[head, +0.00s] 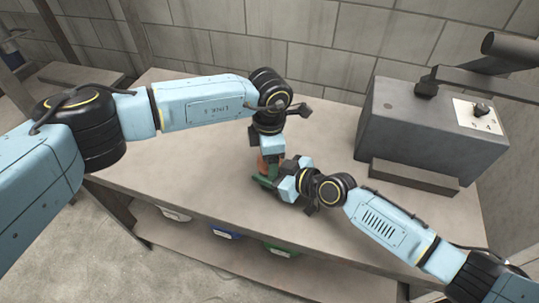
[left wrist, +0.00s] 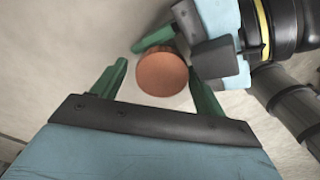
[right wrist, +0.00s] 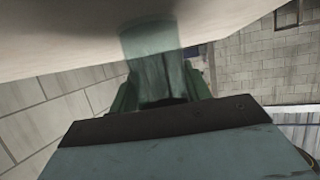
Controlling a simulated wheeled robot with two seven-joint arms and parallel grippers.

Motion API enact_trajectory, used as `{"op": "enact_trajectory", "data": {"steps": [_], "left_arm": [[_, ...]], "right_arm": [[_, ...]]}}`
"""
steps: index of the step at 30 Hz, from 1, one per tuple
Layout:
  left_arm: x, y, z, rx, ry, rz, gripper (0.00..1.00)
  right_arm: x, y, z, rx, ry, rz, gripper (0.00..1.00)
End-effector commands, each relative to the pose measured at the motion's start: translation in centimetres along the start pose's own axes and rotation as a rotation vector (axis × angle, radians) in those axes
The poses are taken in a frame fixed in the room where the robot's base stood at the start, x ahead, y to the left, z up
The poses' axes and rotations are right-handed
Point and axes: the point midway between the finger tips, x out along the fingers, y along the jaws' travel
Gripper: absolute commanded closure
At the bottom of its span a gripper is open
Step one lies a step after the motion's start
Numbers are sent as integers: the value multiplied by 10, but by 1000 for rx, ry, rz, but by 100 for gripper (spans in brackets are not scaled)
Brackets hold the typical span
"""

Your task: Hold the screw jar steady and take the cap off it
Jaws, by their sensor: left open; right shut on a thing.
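The screw jar's round orange-brown cap (left wrist: 163,74) faces my left wrist camera, and an orange-red bit of it (head: 263,164) shows in the head view. My left gripper (left wrist: 158,68) is open above the jar, its green fingers on either side of the cap with gaps visible. My right gripper (head: 268,182) comes in from the right, low, and is shut on the jar. In the right wrist view the translucent greenish jar body (right wrist: 153,50) sits between its green fingers. In the head view the jar is mostly hidden by both grippers.
The jar is over a grey-beige table (head: 216,187), near its front edge. A large dark grey machine box (head: 415,130) with a lever arm stands at the right back. Coloured bins (head: 226,233) sit on the shelf below. The table's left part is clear.

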Motion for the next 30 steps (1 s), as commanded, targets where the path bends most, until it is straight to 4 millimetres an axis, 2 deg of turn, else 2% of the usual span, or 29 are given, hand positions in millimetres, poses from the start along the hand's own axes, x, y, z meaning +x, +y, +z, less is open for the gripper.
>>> {"op": "enact_trajectory", "data": {"steps": [5,12,17,20,30], "left_arm": [[-10,-3,3,6,-5,-6,23],[-41,-3,3,7,-5,-5,23],[-47,-2,2,31,-3,-5,26],[-50,-2,2,113,-3,-4,26],[-71,-2,2,645,-4,-3,26]], "right_arm": [[0,2,0,1,-1,3,100],[0,1,1,1,-2,1,100],[0,0,1,1,-1,1,100],[0,0,1,1,-1,1,100],[0,0,1,1,-1,1,100]]}}
